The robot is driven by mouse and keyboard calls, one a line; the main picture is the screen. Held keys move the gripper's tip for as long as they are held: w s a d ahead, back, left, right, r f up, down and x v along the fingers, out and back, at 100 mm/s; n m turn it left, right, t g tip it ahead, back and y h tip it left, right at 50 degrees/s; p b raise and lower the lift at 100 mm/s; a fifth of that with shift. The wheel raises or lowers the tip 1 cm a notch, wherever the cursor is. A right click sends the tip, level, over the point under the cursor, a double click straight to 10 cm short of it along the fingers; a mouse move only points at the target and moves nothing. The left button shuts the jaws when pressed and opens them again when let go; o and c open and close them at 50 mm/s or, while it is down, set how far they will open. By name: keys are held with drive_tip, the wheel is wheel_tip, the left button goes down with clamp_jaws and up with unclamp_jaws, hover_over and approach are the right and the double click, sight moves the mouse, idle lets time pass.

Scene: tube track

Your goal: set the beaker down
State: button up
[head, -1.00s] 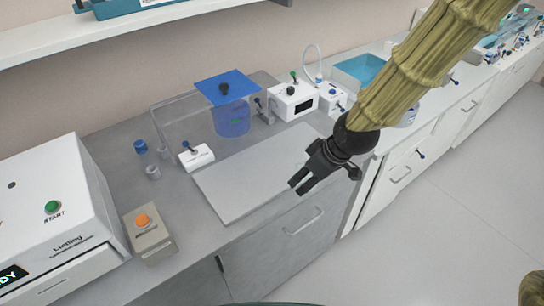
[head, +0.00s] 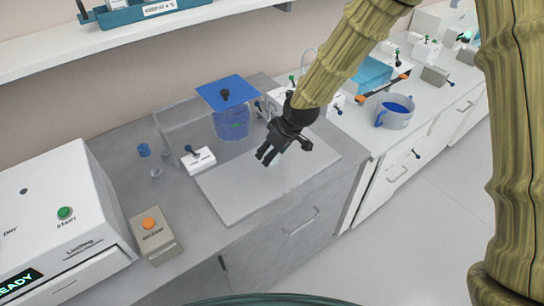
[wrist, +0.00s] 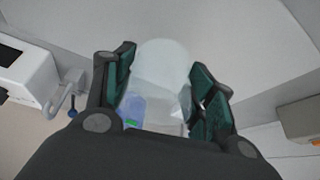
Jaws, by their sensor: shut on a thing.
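My gripper (head: 271,156) is over the pale grey board (head: 235,200) on the bench in the head view. In the wrist view, a clear, pale beaker (wrist: 162,68) sits between the two fingers of my gripper (wrist: 165,92), which are shut on it. In the head view the beaker is see-through and hardly shows near the fingertips. I cannot tell how far its base is from the board.
A blue vessel (head: 233,124) under a blue lid (head: 227,92) stands behind the board, next to a clear-walled enclosure. A white block with a lever (head: 200,160) is at the board's left. The board's front left is clear.

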drive_tip(key=shift+f+p, duration=0.7)
drive_tip(key=shift+f, duration=0.95)
drive_tip(key=shift+f, duration=0.15)
drive_tip(key=o, duration=1)
drive_tip(key=shift+r, duration=0.2)
drive_tip(key=b+v, duration=0.2)
drive_tip(key=v, duration=1)
drive_tip(key=shift+b, duration=0.3)
drive_tip(key=shift+f, duration=0.1)
